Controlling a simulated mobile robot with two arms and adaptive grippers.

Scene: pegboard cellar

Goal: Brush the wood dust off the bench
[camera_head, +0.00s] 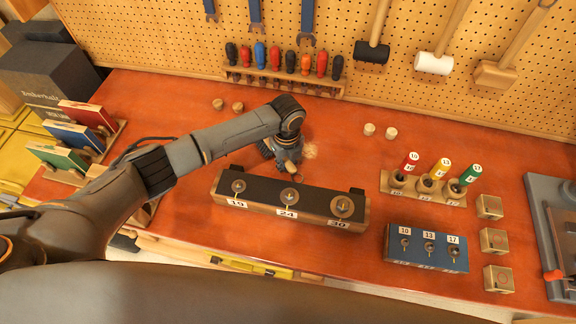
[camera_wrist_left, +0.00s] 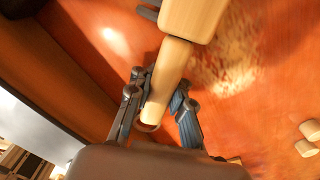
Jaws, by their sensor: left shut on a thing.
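A brush (camera_wrist_left: 168,80) with a pale wooden handle and a wooden head block fills the upper middle of the left wrist view. My left gripper (camera_wrist_left: 157,100) is shut on its handle. In the head view my left gripper (camera_head: 286,152) is low over the bench (camera_head: 350,220), behind the black numbered block. Only a bit of the brush handle shows there. The pale patch of wood dust (camera_head: 310,151) lies on the orange-red bench just right of the gripper; it also shows right of the brush in the wrist view (camera_wrist_left: 232,60). The brush's bristles are hidden.
A black block (camera_head: 262,208) with numbered pieces stands in front of the gripper. A screwdriver rack (camera_head: 285,80) is behind. Small wooden pegs stand left (camera_head: 218,104) and right (camera_head: 369,129) of the dust. Colored handles (camera_head: 441,168) and a blue block (camera_head: 426,249) are right.

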